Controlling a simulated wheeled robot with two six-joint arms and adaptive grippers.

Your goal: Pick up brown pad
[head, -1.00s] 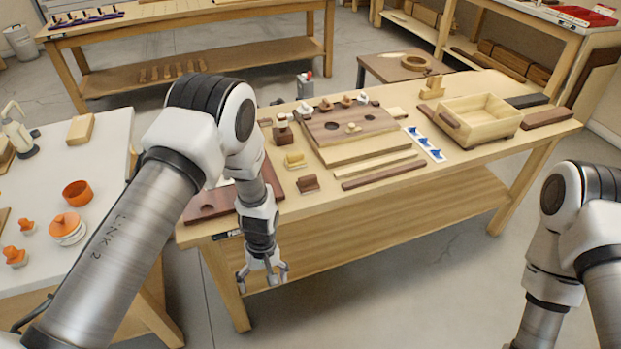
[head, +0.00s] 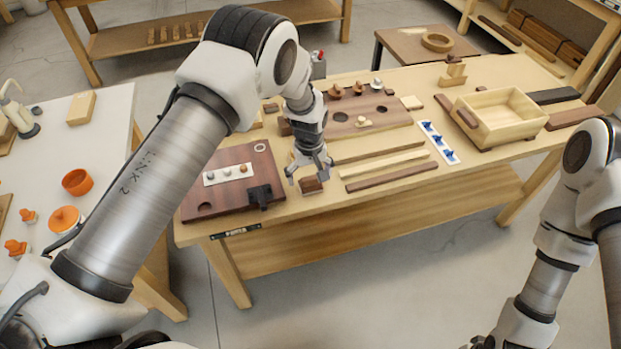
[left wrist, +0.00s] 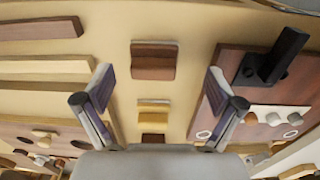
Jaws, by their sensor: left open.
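The brown pad (head: 311,186) is a small dark-brown block with a raised grip, lying near the front edge of the wooden bench. It also shows in the left wrist view (left wrist: 153,62), upper middle, between the lines of the two fingers. My left gripper (head: 310,174) is open and empty, pointing down just above the brown pad and partly in front of it in the head view. In the left wrist view its fingers (left wrist: 159,78) are spread on either side, apart from the pad.
A dark board (head: 230,205) with a black clamp-like part lies left of the pad. Wooden strips (head: 390,176) lie to the right. A yellow pad (left wrist: 153,106) and another brown block (left wrist: 153,138) line up with it. An open wooden box (head: 503,112) stands farther right.

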